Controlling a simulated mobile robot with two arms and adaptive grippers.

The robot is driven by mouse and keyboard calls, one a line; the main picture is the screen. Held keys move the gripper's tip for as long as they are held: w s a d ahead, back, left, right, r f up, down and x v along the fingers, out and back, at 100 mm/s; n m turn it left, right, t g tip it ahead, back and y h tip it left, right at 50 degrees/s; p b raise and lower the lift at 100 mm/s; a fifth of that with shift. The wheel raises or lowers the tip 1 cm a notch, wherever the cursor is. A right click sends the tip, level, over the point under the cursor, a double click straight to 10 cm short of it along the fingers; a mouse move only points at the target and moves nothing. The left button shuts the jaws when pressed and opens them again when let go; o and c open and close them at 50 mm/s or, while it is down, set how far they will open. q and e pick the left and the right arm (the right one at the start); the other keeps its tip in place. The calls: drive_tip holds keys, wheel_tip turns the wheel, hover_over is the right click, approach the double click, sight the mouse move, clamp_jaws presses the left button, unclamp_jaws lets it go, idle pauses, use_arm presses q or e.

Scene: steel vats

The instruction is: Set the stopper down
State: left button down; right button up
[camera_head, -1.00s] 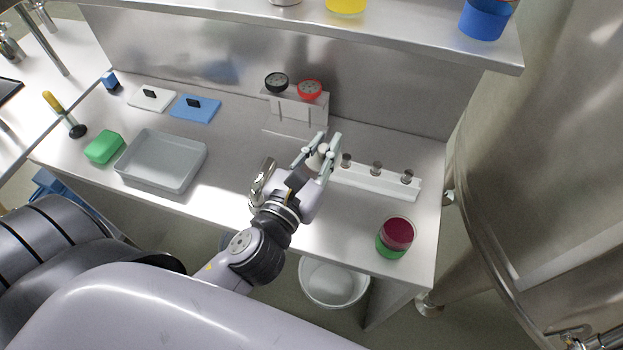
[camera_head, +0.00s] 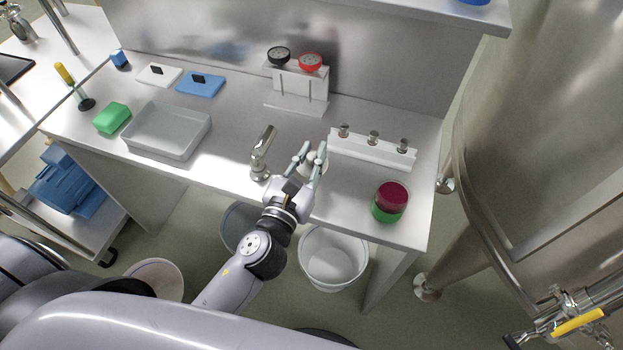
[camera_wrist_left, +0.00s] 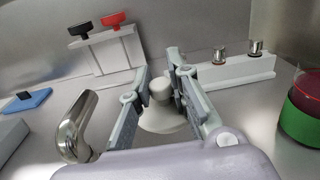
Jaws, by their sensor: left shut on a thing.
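The stopper is a pale grey-white piece with a round knob above a wider flared body; it shows in the left wrist view (camera_wrist_left: 161,118) between the fingers. My left gripper (camera_head: 312,152) is shut on it, with a finger on either side of the knob. The gripper is low over the front part of the steel bench (camera_head: 225,150), between the metal tap and the white rack. The fingers partly hide the stopper, and I cannot tell whether its base touches the bench. My right gripper is out of view.
A metal tap (camera_head: 262,150) stands just left of the gripper. A grey tray (camera_head: 167,132) lies left. A stand with black and red knobs (camera_head: 297,88) is behind.

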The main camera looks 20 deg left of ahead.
use_arm(q)
wheel_tip(320, 180, down, 3)
drive_tip(key=shift+r+b, duration=0.2)
drive_tip(key=shift+b, duration=0.25)
wheel_tip(320, 180, down, 4)
drive_tip(key=shift+r+b, duration=0.15)
drive_tip(key=shift+b, duration=1.1)
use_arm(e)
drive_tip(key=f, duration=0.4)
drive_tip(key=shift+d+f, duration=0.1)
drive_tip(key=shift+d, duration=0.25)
use_arm(q)
drive_tip(key=c, duration=1.5)
unclamp_jaws()
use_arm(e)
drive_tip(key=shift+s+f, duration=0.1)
